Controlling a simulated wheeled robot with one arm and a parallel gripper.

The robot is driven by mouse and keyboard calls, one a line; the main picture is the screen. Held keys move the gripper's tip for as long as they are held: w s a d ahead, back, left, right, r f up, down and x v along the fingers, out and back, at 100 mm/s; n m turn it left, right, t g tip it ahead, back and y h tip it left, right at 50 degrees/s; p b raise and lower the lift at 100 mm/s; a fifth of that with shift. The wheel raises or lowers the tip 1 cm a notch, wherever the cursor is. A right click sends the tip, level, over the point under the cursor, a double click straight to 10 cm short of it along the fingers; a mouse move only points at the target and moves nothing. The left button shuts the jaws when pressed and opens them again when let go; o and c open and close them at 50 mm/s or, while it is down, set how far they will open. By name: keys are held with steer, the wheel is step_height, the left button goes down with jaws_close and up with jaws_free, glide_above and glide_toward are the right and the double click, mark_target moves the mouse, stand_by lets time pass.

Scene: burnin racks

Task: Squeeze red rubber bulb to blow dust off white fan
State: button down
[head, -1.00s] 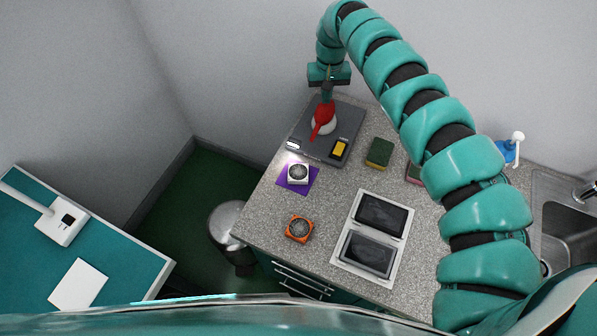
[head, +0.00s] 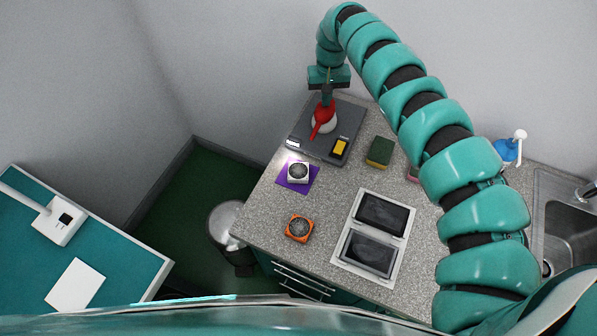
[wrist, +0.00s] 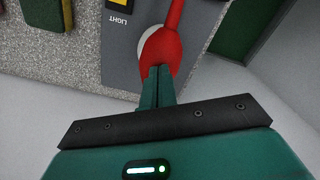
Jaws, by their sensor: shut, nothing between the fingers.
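The red rubber bulb (head: 325,113) with its long nozzle rests on a pale round stand (head: 332,125) on a dark grey panel. The white fan (head: 298,172) lies on a purple mat (head: 296,186) in front of the panel's left part. My gripper (head: 327,101) is right at the bulb, with its fingers pointing down. In the wrist view my fingers (wrist: 158,72) are shut together with no gap, and the red bulb (wrist: 162,50) shows just beyond their tips. I cannot tell whether the tips touch it.
The grey panel (head: 313,144) carries a yellow button (head: 340,148). An orange fan (head: 299,228), a green sponge (head: 379,152) and a white-framed pair of dark trays (head: 346,272) share the counter. A sink (head: 572,230) is at right. Bare counter surrounds the orange fan.

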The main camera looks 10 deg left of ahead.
steer(key=shift+f+b, duration=0.45)
steer(key=shift+f, duration=0.45)
steer(key=shift+r+p, duration=0.75)
steer(key=shift+r, duration=1.05)
steer(key=shift+f, duration=0.15)
steer(key=shift+f+b, duration=1.1)
steer(key=shift+f, duration=0.55)
steer(key=shift+r+p, duration=0.75)
steer(key=shift+r, duration=1.1)
steer(key=shift+f, duration=0.15)
